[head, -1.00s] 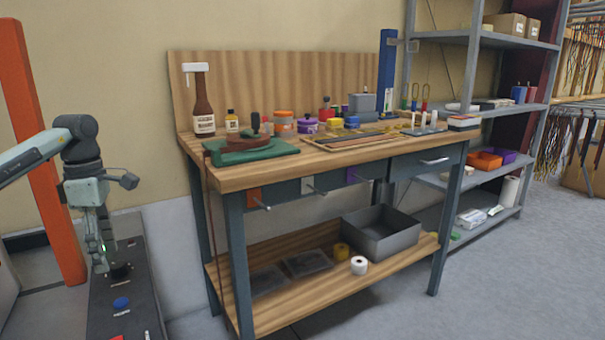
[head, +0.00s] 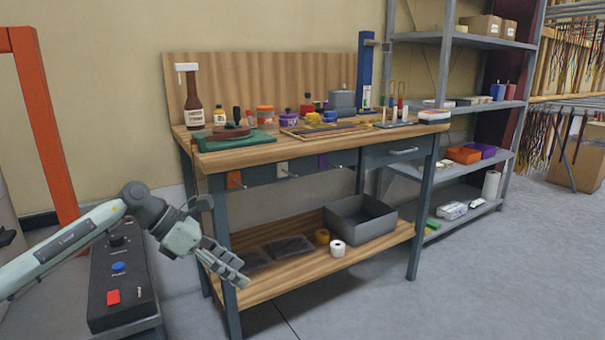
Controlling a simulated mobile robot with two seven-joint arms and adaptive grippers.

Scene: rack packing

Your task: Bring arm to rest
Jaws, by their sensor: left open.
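My left arm comes in from the left in the head view. Its gripper (head: 226,267) is open and empty, pointing down and to the right. It hangs in front of the workbench's front left leg, beside the lower shelf's left end. I cannot tell whether it touches the bench. My right gripper is out of view.
The wooden workbench (head: 230,162) carries bottles, jars and tools on top. A grey bin (head: 360,229) and a white roll (head: 338,249) sit on its lower shelf. A black control box (head: 121,285) stands at left. An orange post (head: 50,130) is behind. Open floor lies at front right.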

